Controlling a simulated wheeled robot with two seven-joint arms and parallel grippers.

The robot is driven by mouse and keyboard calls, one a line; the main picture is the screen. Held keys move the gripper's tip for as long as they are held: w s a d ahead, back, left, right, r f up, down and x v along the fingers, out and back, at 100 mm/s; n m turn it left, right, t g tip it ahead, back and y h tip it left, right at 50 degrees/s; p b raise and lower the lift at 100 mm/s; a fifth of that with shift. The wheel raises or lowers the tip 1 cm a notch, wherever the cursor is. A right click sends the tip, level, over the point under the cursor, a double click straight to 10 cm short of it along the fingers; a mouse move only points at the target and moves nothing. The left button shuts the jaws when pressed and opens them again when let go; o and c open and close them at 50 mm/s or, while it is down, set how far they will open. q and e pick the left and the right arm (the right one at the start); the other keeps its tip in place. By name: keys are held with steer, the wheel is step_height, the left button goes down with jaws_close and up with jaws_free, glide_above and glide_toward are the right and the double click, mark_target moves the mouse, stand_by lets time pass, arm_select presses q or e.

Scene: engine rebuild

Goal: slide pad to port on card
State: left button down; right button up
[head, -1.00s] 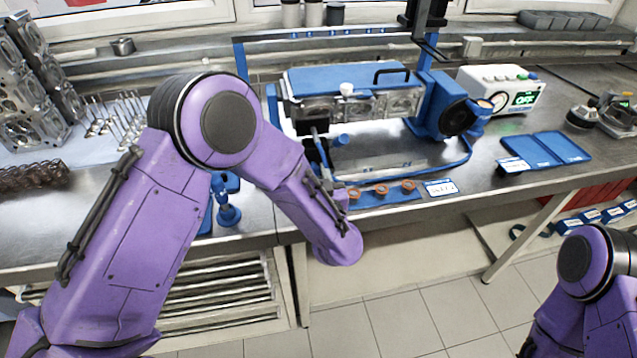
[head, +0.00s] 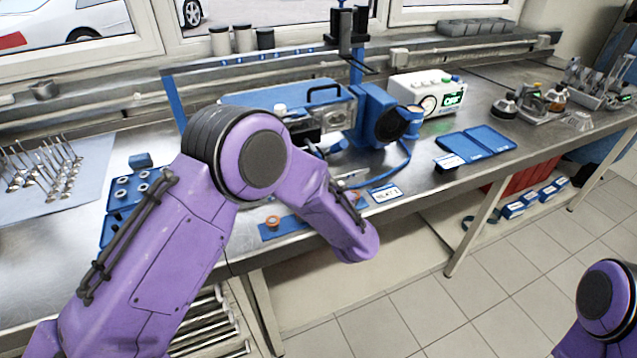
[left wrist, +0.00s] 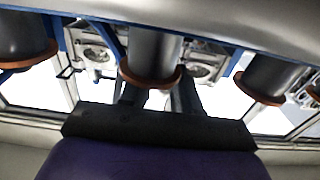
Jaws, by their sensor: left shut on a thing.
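My left gripper (left wrist: 157,100) is shut; in the left wrist view its two dark fingers pass behind the middle one of three dark cups, and what they hold is hidden there. The middle cup (left wrist: 152,65) has an orange-brown rim, like its neighbours. In the head view my left arm hides this gripper. The small printed card (head: 385,193) lies right of the arm. I cannot tell which thing is the pad. My right gripper is out of view.
The metal engine head (head: 333,117) sits in a blue fixture behind my left arm. A white tester (head: 428,92) with a green display stands to its right. A blue folder (head: 477,144) lies near the bench edge. Valves (head: 45,165) stand at the far left.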

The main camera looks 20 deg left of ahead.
arm_select(q)
steer(key=c, duration=0.8)
jaws_free()
steer(key=shift+s+d+f, duration=0.1)
steer(key=shift+s+d, duration=0.15)
steer(key=shift+d, duration=0.05)
steer(key=b+v, duration=0.2)
steer(key=v, duration=0.7)
steer(key=shift+s+d, duration=0.25)
steer(key=shift+s, duration=0.05)
